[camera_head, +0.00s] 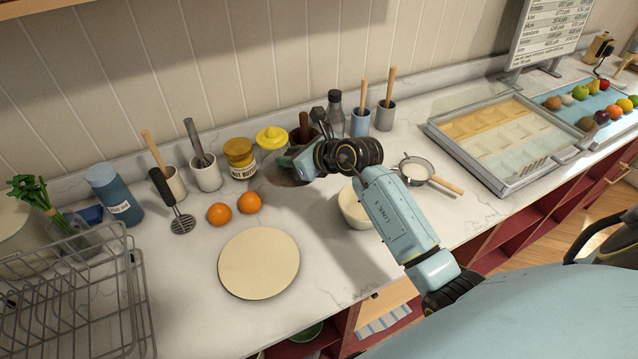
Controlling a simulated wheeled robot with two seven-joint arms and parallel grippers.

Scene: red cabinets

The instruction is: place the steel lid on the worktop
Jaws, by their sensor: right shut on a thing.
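My right arm reaches in from the lower right, and its gripper (298,158) is over the back middle of the worktop. The gripper is shut on the steel lid (279,174), a dark grey metal disc seen partly below and left of the jaws. The rest of the lid and the fingertips are hidden by the gripper. I cannot tell whether the lid touches the worktop. The worktop (330,280) is white marble. My left gripper is not in view.
Near the lid are a nut butter jar (240,158), a yellow lidded item (271,138) and two oranges (249,202). A round cream board (259,263) lies in front. A cream bowl (352,210) is partly behind my arm. A wire rack (75,300) stands left.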

